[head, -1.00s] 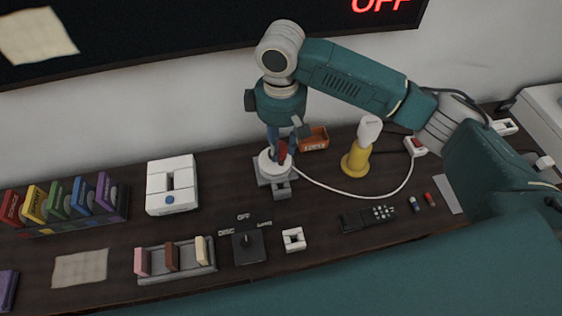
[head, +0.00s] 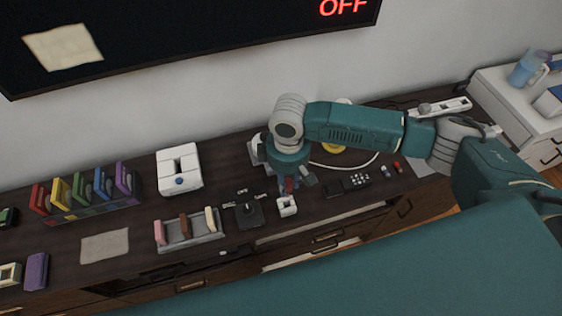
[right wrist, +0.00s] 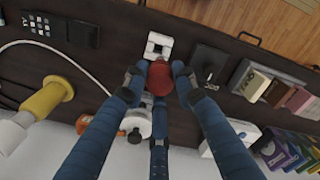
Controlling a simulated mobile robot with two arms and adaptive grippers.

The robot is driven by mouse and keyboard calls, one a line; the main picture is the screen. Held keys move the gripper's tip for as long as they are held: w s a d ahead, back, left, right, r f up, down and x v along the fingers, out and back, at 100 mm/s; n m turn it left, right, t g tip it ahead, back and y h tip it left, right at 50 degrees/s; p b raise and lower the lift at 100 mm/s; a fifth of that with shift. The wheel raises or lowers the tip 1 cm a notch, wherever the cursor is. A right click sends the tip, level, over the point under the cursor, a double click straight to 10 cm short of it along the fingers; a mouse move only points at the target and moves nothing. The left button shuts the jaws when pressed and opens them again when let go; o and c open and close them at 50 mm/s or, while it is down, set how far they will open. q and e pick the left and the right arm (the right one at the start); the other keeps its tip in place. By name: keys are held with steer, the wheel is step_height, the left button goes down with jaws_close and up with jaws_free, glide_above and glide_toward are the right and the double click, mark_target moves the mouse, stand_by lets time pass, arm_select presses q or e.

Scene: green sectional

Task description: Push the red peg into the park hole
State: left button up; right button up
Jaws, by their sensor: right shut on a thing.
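My right gripper (head: 289,188) is shut on the red peg (head: 290,184), which also shows between its blue fingers in the right wrist view (right wrist: 160,78). The small white block with a square opening (head: 287,207) stands on the dark cabinet top. The peg is just beside it in both views, and the right wrist view shows the block (right wrist: 158,45) just beyond the peg's end. I cannot tell whether they touch. The white and grey round holder (right wrist: 136,124) lies behind the gripper. My left gripper is not in view.
A black switch box with a knob (head: 248,214) stands left of the block. A grey rack with upright blocks (head: 190,240) is farther left. A black remote (head: 347,185) lies to the right. A white cable (right wrist: 95,62) and a yellow-based object (right wrist: 48,97) are nearby.

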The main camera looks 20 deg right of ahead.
mark_target(287, 191)
steer(key=shift+w+d+f, duration=0.1)
steer(key=shift+f, duration=0.15)
steer(key=shift+w+d+f, duration=0.1)
steer(key=shift+w+f, duration=0.05)
steer(key=shift+w, duration=0.15)
steer(key=shift+s, duration=0.15)
steer(key=shift+r+p, duration=0.2)
steer(key=shift+p, duration=0.35)
steer(key=shift+f+b, duration=0.35)
steer(key=shift+f, duration=0.55)
steer(key=shift+f+b, duration=0.6)
steer(key=shift+f, duration=0.25)
steer(key=shift+f+b, duration=0.5)
steer(key=shift+f, duration=0.75)
arm_select(q)
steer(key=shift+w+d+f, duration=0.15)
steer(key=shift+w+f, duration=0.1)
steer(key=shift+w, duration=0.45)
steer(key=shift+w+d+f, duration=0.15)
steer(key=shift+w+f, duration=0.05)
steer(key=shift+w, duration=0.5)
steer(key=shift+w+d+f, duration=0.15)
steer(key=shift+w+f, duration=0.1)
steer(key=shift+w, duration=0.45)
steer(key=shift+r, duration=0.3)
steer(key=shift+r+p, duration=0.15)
steer(key=shift+p, duration=0.3)
